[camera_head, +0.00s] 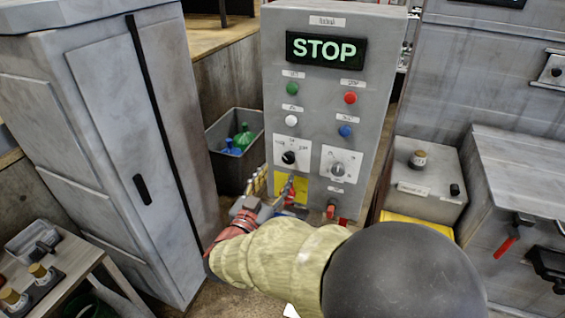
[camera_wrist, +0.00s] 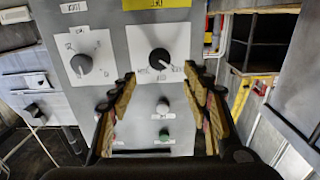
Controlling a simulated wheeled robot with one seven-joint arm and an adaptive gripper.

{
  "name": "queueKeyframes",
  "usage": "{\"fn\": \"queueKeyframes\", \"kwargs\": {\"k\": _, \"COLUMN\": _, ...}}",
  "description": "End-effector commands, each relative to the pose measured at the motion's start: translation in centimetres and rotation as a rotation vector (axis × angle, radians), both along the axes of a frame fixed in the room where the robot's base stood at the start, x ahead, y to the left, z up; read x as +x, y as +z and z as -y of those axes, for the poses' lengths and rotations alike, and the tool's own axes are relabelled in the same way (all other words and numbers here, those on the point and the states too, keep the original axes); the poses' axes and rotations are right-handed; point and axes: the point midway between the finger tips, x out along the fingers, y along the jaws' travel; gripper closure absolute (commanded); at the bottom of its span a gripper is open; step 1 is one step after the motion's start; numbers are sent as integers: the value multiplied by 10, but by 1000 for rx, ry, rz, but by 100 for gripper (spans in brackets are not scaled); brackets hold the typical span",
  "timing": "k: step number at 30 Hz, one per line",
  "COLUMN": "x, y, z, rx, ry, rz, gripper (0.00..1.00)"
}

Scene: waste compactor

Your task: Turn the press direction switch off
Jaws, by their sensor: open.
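A grey control panel (camera_head: 317,105) carries two rotary switches on white plates. The left one is a black knob (camera_head: 288,157); the right one is a grey knob (camera_head: 338,169). Their labels are too small to read surely, so I cannot tell which is the press direction switch. My gripper (camera_head: 275,185) is open and empty, low in front of the panel's left side. In the wrist view, which shows the panel upside down, the black knob (camera_wrist: 160,61) appears between and just beyond the fingertips (camera_wrist: 160,80). The grey knob (camera_wrist: 82,64) is off to the left there.
A lit STOP display (camera_head: 325,50) is above green (camera_head: 292,88), red (camera_head: 350,98), white (camera_head: 291,120) and blue (camera_head: 345,130) buttons. A bin (camera_head: 226,178) with bottles stands left, beside a tall cabinet (camera_head: 130,140). A grey box (camera_head: 425,180) stands right.

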Motion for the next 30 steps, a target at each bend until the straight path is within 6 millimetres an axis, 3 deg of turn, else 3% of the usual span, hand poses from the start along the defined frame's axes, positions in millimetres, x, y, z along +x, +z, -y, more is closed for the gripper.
{"fn": "queueKeyframes", "kwargs": {"k": 16, "x": 64, "y": 0, "z": 24, "rx": -13, "ry": 0, "rz": -3, "gripper": 51}}
{"fn": "queueKeyframes", "kwargs": {"k": 30, "x": 73, "y": 0, "z": 26, "rx": -13, "ry": 2, "rz": -3, "gripper": 54}}
